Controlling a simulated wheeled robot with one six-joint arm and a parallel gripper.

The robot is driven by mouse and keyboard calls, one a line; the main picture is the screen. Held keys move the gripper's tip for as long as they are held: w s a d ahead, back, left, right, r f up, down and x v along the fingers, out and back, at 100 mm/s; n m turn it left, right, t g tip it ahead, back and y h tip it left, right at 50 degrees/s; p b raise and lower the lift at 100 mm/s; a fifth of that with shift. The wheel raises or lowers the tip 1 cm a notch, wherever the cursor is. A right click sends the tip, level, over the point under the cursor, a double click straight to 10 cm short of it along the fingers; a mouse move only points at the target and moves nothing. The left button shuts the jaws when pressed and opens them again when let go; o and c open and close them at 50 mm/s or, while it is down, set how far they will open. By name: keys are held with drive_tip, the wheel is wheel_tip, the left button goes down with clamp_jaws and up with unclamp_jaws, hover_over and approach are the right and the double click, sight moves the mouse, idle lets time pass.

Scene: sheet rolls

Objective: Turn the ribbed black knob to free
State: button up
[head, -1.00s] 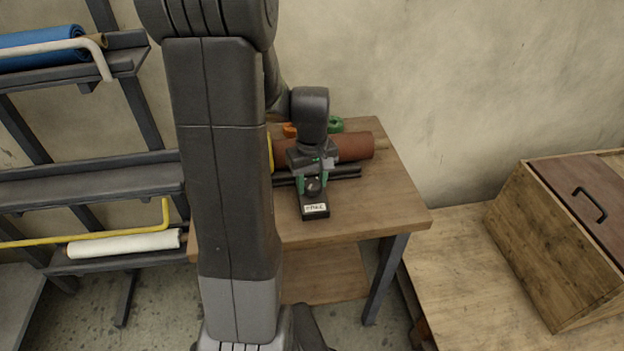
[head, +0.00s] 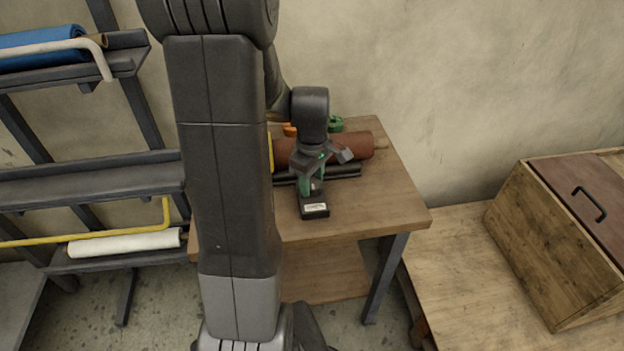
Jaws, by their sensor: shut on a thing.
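The ribbed black knob (head: 316,187) sits on a small black block (head: 314,209) with a white label, at the front of the wooden table (head: 385,205). My gripper (head: 313,187) points down over the block, with its green-marked fingers shut on the knob. The fingers and wrist hide most of the knob. The label is too small to read, and I cannot tell which setting the knob points to.
Behind the block lie black rails (head: 345,171) and a reddish-brown roll (head: 357,148). A green object (head: 336,124) and an orange one (head: 289,130) are farther back. A rack (head: 90,182) stands left; a wooden box (head: 555,245) stands right.

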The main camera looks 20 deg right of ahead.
sight(312, 183)
idle(0.3)
drive_tip(key=o, duration=1)
drive_tip(key=shift+c, duration=0.2)
drive_tip(key=shift+r, duration=0.1)
wheel_tip(312, 183, up, 14)
drive_tip(key=p, duration=0.1)
drive_tip(key=shift+f, duration=0.25)
wheel_tip(312, 183, down, 14)
drive_tip(key=shift+r+b, duration=0.15)
drive_tip(key=shift+b, duration=0.35)
drive_tip(key=shift+r, duration=0.1)
